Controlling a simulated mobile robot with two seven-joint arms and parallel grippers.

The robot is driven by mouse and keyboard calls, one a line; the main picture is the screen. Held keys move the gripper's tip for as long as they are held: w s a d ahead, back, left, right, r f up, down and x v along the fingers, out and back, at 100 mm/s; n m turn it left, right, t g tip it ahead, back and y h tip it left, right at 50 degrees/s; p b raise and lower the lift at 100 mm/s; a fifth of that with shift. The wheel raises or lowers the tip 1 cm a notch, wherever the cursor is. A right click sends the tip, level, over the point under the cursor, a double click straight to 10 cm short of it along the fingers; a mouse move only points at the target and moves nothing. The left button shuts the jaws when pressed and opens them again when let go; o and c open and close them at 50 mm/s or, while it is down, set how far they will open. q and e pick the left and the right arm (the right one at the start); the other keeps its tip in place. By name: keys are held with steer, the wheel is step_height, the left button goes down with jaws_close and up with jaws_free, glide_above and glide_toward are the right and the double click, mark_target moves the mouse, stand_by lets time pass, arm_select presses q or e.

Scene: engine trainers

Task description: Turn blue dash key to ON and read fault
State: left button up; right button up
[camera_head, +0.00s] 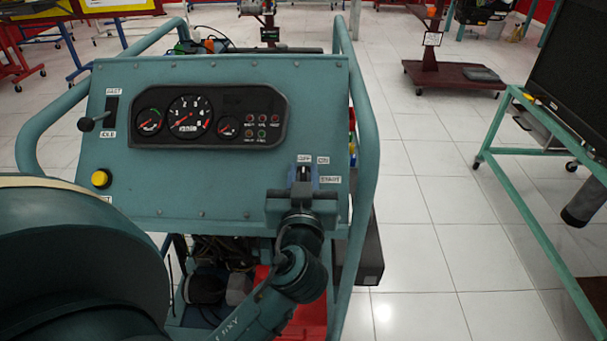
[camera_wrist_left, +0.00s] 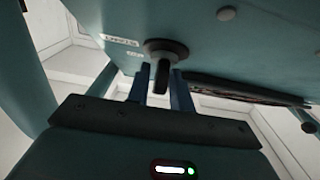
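The teal engine panel (camera_head: 215,190) fills the middle of the head view. Its ignition switch is at the right, among labels OFF, ON and START (camera_head: 330,180). My left gripper (camera_head: 303,174) is at the switch and largely hides it there. In the left wrist view the dark key (camera_wrist_left: 161,78) stands out from a round collar (camera_wrist_left: 166,49), between the two blue fingers (camera_wrist_left: 161,88). Narrow gaps seem to show beside it, so the fingers look open around it. Its exact setting is unclear. Small indicator lamps (camera_head: 262,126) sit right of the gauges. My right gripper is out of view.
Left on the panel are a throttle lever (camera_head: 93,121) and a yellow button (camera_head: 101,178). Teal frame tubes (camera_head: 366,130) rise at both sides. A green stand (camera_head: 545,220) with a dark screen (camera_head: 575,70) is at right. White floor (camera_head: 430,215) lies clear between.

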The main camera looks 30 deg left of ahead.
arm_select(q)
jaws_close()
